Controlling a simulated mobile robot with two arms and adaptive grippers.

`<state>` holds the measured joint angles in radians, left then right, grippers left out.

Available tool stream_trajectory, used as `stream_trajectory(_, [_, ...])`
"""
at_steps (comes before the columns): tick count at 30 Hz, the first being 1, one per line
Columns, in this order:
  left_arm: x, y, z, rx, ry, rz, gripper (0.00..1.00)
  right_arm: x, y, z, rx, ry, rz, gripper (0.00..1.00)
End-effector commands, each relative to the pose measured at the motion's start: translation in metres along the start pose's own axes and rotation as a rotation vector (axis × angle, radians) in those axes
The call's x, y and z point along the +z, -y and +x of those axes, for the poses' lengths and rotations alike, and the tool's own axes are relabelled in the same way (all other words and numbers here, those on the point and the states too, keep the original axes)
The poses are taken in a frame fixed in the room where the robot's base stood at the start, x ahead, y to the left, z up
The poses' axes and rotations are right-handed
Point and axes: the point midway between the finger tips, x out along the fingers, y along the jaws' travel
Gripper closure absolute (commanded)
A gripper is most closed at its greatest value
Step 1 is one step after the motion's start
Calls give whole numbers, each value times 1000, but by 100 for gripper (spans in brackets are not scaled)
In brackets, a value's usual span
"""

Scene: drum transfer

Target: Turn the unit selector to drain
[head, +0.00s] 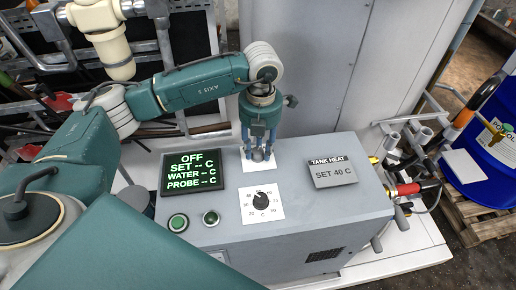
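The grey control unit (300,226) has a white plate (248,165) at the back of its top. The selector on this plate is largely hidden by my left gripper (259,153). My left gripper points straight down, with its blue fingers at the plate, around the place of the selector. I cannot tell whether the fingers touch or grip it. The display (192,171) reads OFF, SET -- C, WATER -- C, PROBE -- C. My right gripper is not in view.
A black temperature dial (260,200) sits just in front of the gripper. A green button (178,222) and a dark green lamp (211,217) are at the front left. A TANK HEAT, SET 40 C sign (332,172) is at right. A blue drum (490,135) stands far right.

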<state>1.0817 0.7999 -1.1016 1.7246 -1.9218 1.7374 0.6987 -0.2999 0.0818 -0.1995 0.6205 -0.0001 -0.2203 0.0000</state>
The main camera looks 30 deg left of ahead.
Motion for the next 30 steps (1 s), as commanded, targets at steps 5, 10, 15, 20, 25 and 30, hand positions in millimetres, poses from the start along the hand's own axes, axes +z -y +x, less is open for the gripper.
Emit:
stream_trajectory(5, [-1,0,1,0,-4,0,54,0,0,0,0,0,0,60])
stream_trajectory(10, [-2,0,0,0,-5,0,54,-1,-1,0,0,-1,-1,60])
stream_trajectory(15, [-1,0,-18,0,-2,1,54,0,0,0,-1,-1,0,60])
stream_trajectory(20, [0,0,-52,0,0,2,54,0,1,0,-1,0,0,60])
stream_trajectory(25, [0,1,-87,0,-1,1,54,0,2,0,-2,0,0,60])
stream_trajectory(30, [0,1,-110,0,-2,1,54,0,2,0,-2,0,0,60])
